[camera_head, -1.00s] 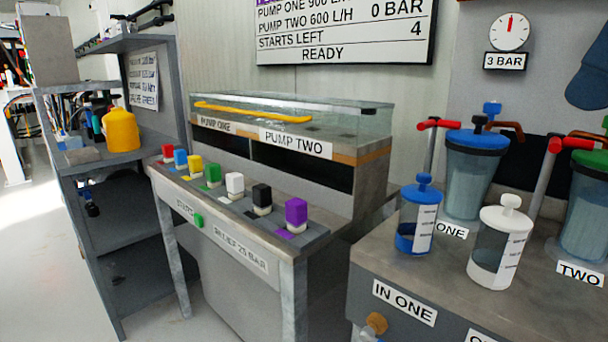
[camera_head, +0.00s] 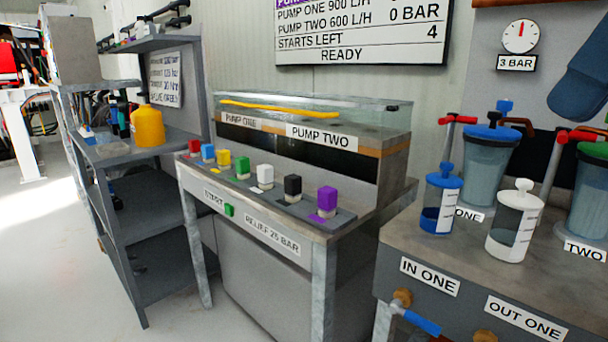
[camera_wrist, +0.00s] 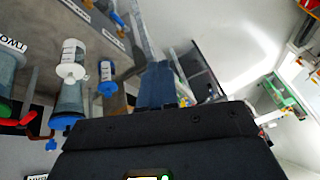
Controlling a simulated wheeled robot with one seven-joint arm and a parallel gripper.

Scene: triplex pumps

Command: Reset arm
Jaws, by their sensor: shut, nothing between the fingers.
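My gripper (camera_wrist: 157,70) shows in the wrist view as a dark block with shut, empty bluish fingers pointing up the picture. The wrist view is upside down. In the head view the control desk (camera_head: 272,222) bears a row of coloured buttons, among them a purple one (camera_head: 327,201) and a black one (camera_head: 292,187), and a green start button (camera_head: 229,210). The status board (camera_head: 362,33) reads READY, 0 BAR and STARTS LEFT 4.
The blue-capped bottle (camera_head: 440,205) and white-capped bottle (camera_head: 513,225) stand on the right bench (camera_head: 400,243). They also show in the wrist view, as blue (camera_wrist: 107,80) and white (camera_wrist: 72,58). A shelf (camera_head: 110,155) with a yellow bottle (camera_head: 147,125) stands left. Floor there is open.

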